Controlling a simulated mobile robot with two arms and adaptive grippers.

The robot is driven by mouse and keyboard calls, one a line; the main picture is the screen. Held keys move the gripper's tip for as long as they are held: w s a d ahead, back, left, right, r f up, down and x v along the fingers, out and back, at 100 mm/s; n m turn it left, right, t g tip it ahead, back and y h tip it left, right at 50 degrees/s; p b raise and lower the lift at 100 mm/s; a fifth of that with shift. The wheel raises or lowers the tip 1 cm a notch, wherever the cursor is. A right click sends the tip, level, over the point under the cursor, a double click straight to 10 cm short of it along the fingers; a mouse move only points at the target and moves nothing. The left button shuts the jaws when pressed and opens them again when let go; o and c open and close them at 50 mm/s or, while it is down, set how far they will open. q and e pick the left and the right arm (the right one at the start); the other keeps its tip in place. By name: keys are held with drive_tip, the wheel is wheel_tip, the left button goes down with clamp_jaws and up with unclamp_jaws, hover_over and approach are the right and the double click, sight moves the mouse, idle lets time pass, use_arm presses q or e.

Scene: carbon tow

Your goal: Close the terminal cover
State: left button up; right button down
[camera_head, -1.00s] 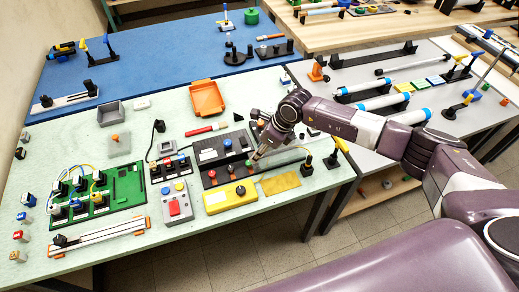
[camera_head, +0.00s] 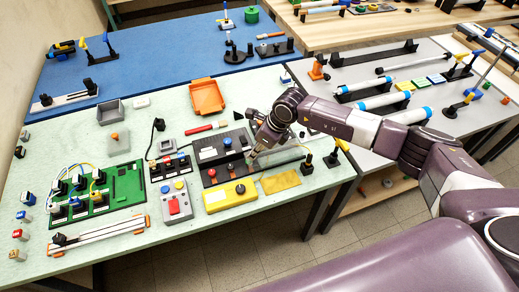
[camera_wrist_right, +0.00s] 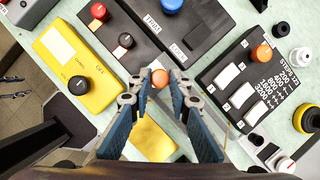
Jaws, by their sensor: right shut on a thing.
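A clear, see-through panel (camera_head: 284,157), apparently the terminal cover, shows faintly to the right of the gripper. Its edges are hard to make out, and I cannot tell how far it is tilted. The left gripper is out of view.
A yellow box (camera_head: 216,200) with a black knob stands in front, beside a flat yellow sheet (camera_head: 281,182). A switch box (camera_wrist_right: 240,85) stands close by. Small black posts (camera_head: 307,166) stand right of the panel. An orange tray (camera_head: 207,97) lies behind.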

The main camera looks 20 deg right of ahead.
drive_tip(key=a+b, duration=0.5)
drive_tip(key=a, duration=1)
drive_tip(key=shift+s, duration=0.2)
drive_tip(key=shift+s+a+r+b, duration=0.1)
drive_tip(key=shift+a+b, duration=0.25)
drive_tip(key=shift+a, duration=0.15)
drive_tip(key=c, duration=1.8)
unclamp_jaws()
drive_tip(key=shift+a, duration=0.15)
drive_tip(key=v, duration=1.2)
